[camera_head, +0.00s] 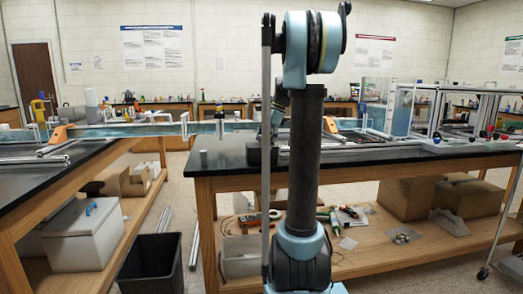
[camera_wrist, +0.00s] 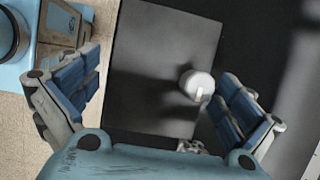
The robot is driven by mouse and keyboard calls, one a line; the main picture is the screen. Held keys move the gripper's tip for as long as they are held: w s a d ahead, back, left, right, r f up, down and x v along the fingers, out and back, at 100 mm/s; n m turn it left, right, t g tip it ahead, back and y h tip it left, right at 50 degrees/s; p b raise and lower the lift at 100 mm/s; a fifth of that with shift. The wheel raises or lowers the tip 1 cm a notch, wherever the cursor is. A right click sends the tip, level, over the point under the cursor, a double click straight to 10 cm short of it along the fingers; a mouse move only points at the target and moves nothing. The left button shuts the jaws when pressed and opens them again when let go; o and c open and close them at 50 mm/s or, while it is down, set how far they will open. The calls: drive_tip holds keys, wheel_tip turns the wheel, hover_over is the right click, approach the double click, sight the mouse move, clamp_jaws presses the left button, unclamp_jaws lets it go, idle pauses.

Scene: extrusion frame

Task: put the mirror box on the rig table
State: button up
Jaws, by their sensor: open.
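In the wrist view, a flat, dark grey rectangular box (camera_wrist: 160,55), which looks like the mirror box, lies on a black tabletop (camera_wrist: 250,50). A round white piece (camera_wrist: 198,84) shows at its right edge; I cannot tell if it belongs to the box. My gripper (camera_wrist: 165,95) is open above the box, with one blue-padded finger on each side; contact is not visible. In the head view, a dark box (camera_head: 255,156) sits near the left end of the right-hand black-topped table (camera_head: 235,170), partly hidden by my arm. Which table is the rig table is unclear.
Aluminium framing (camera_head: 400,105) stands on the right-hand table. The left black-topped table (camera_head: 40,180) carries metal rails. A black bin (camera_head: 150,263) stands on the floor between the tables.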

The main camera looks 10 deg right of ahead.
drive_tip(key=v, duration=1)
drive_tip(key=shift+d, duration=0.1)
drive_tip(key=s+a+f+n+t+h, duration=0.1)
drive_tip(key=s+a+f+n+h, duration=0.1)
drive_tip(key=s+f+n, duration=0.7)
drive_tip(key=s+a+f+n+t+h, duration=0.1)
drive_tip(key=s+f+n, duration=0.8)
drive_tip(key=s+f, duration=1.3)
drive_tip(key=s+a+h, duration=0.1)
drive_tip(key=s, duration=0.3)
drive_tip(key=shift+a+f, duration=0.2)
drive_tip(key=shift+a, duration=0.05)
drive_tip(key=shift+w, duration=0.1)
drive_tip(key=shift+w+f, duration=0.2)
drive_tip(key=shift+w, duration=0.25)
